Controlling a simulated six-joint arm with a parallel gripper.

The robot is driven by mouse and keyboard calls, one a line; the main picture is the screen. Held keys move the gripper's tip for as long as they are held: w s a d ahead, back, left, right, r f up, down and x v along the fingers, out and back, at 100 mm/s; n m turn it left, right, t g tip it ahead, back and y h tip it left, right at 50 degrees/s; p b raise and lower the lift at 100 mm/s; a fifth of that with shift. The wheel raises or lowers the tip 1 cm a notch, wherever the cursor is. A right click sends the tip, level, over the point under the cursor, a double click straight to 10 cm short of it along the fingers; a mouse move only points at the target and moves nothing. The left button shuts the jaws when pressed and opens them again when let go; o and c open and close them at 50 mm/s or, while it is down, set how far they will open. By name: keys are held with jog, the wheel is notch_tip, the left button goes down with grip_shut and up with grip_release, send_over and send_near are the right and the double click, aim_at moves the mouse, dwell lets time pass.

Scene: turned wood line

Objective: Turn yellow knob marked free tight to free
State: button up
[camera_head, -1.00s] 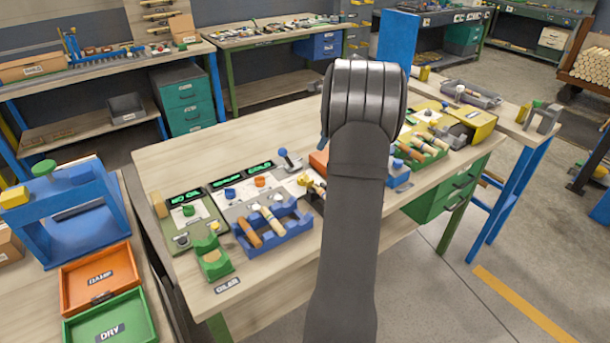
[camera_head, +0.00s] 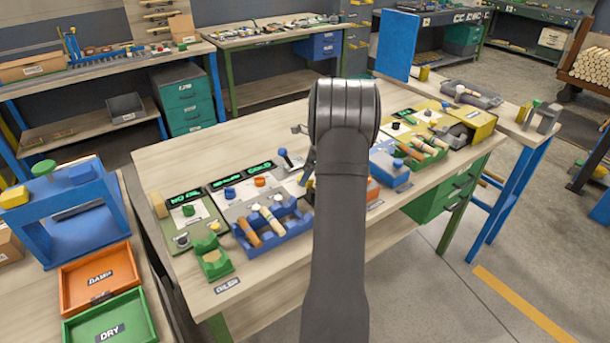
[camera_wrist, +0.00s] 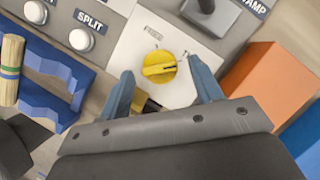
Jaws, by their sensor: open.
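The yellow knob (camera_wrist: 158,67) shows in the wrist view on a white plate (camera_wrist: 128,52). It is round with a raised grip bar lying nearly level across it, a dark mark at the bar's right end. Small print stands on the plate above the knob and to its right, too small to read surely. My gripper (camera_wrist: 160,72) is open, its two blue fingers on the left and right of the knob, with visible gaps on both sides in this view. In the head view my arm covers most of the knob's area.
A grey lever base (camera_wrist: 212,12) is above right of the knob. An orange block (camera_wrist: 268,80) stands to the right. White buttons, one labelled SPLIT (camera_wrist: 81,39), are at upper left. A blue rack (camera_head: 272,228) holding turned pieces stands nearby on the bench.

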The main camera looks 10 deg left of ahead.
jog(key=shift+a+f, duration=0.25)
jog(key=shift+f, duration=0.4)
jog(key=c, duration=1)
